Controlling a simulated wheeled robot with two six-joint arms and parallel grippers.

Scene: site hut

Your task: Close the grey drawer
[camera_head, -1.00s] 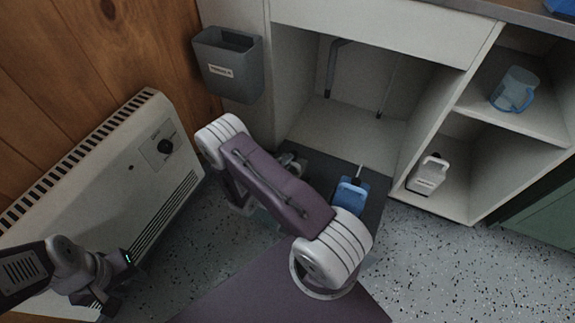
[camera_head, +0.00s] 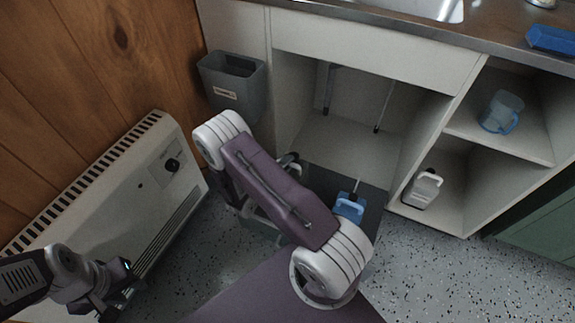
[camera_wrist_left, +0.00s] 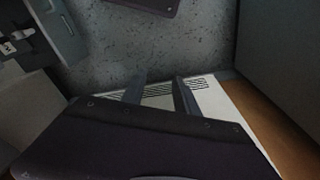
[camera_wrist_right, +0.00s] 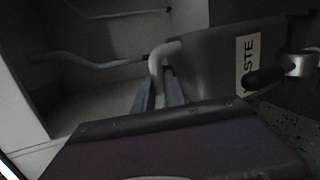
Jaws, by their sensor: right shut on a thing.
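The grey drawer (camera_head: 325,180) stands pulled out at the floor of the white sink cabinet, dark inside and partly hidden behind my right arm. A blue container (camera_head: 350,208) with a thin stem sits in it. In the right wrist view a grey front (camera_wrist_right: 208,68) carries a label ending in "STE". My right gripper (camera_wrist_right: 158,95) is shut around a pale curved handle (camera_wrist_right: 168,50) beside that front; the picture is dark there. My left gripper (camera_wrist_left: 159,92) is open and empty, low by the heater; it also shows in the head view (camera_head: 118,290).
A white heater (camera_head: 150,190) stands at the left against the wooden wall. A grey bin (camera_head: 232,88) hangs beside the cabinet. A white jug (camera_head: 423,188) and a clear blue jug (camera_head: 502,112) stand in the right-hand shelves. Speckled floor is free at the lower right.

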